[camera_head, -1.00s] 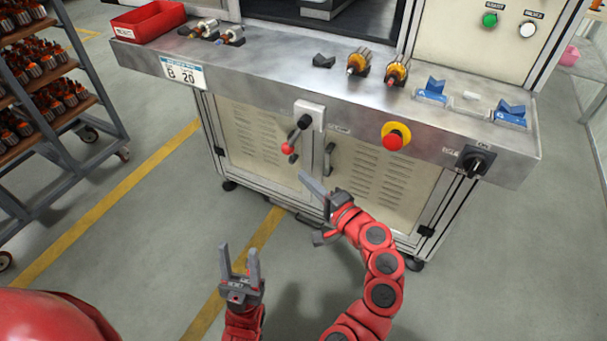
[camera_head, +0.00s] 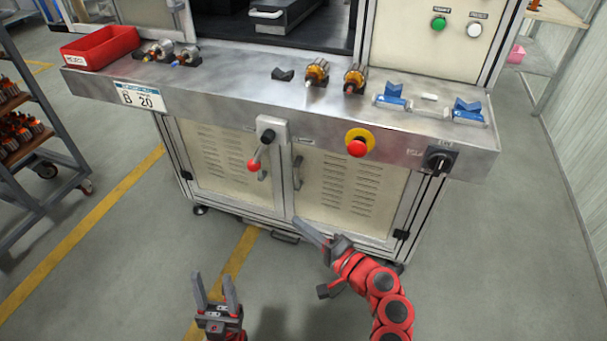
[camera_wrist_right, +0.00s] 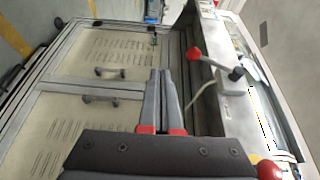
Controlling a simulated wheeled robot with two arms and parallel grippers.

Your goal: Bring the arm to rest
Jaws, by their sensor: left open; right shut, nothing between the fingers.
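My right gripper (camera_head: 312,236) is in front of the machine's lower cabinet doors, below the work ledge. Its fingers are shut with nothing between them; they also show closed together in the right wrist view (camera_wrist_right: 160,98). My left gripper (camera_head: 215,292) is low over the floor at the bottom of the head view. Its two fingers point up and stand apart, open and empty. A lever with a red knob (camera_head: 254,165) hangs on the ledge front, above and left of the right gripper and apart from it. The lever also shows in the right wrist view (camera_wrist_right: 194,54).
The metal ledge (camera_head: 215,85) carries a red tray (camera_head: 100,47), several armatures (camera_head: 317,71) and blue holders (camera_head: 392,97). A red stop button (camera_head: 357,148) and a black rotary switch (camera_head: 438,160) sit on its front. A cart (camera_head: 45,150) stands left. The floor between is clear.

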